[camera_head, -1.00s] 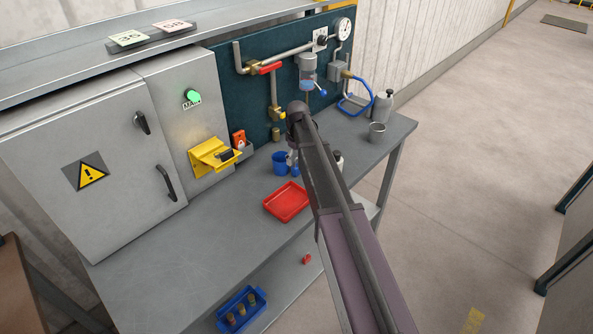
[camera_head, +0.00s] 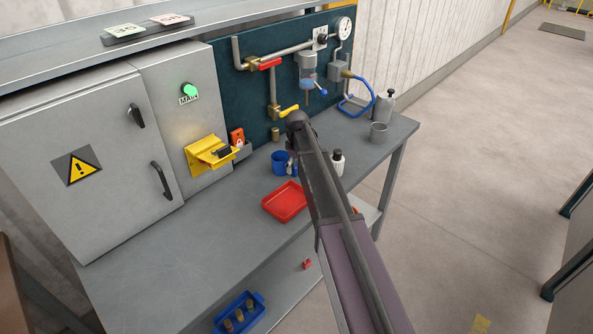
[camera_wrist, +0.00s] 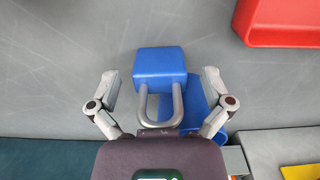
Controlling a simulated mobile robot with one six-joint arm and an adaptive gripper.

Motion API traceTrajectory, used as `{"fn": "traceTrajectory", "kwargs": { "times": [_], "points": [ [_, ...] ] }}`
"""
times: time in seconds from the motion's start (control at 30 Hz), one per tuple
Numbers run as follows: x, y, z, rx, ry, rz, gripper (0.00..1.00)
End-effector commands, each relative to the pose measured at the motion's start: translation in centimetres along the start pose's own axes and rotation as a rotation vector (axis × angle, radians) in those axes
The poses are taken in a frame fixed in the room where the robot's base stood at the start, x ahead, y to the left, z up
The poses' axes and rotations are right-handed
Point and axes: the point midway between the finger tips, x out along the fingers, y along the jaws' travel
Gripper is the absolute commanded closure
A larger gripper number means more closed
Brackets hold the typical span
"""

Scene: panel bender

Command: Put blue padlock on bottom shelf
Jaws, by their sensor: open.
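The blue padlock (camera_wrist: 160,75) is in the wrist view, its body away from my wrist and its grey shackle towards it. My gripper (camera_wrist: 158,88) is open, one finger on each side of the padlock, with visible gaps. In the head view my gripper (camera_head: 292,166) is mostly hidden by my arm, low over the bench beside the blue mug (camera_head: 278,161); I cannot make out the padlock clearly there. The mug also shows in the wrist view (camera_wrist: 196,98), partly behind the padlock and right finger. The bottom shelf (camera_head: 277,278) lies under the bench.
A red tray (camera_head: 284,202) sits close by on the bench top (camera_head: 185,242). The shelf holds a blue tray (camera_head: 239,311) with several cylinders and a small red object (camera_head: 307,264); bare room lies between.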

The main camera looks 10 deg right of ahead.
Motion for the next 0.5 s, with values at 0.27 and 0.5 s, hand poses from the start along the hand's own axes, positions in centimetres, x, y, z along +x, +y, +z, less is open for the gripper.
{"fn": "traceTrajectory", "kwargs": {
  "times": [0.27, 0.5],
  "points": [
    [-0.01, -0.02, -0.02, 0.000, 0.000, 0.000, 0.00],
    [-0.01, -0.03, -0.03, 0.000, 0.000, 0.000, 0.42]
  ]
}}
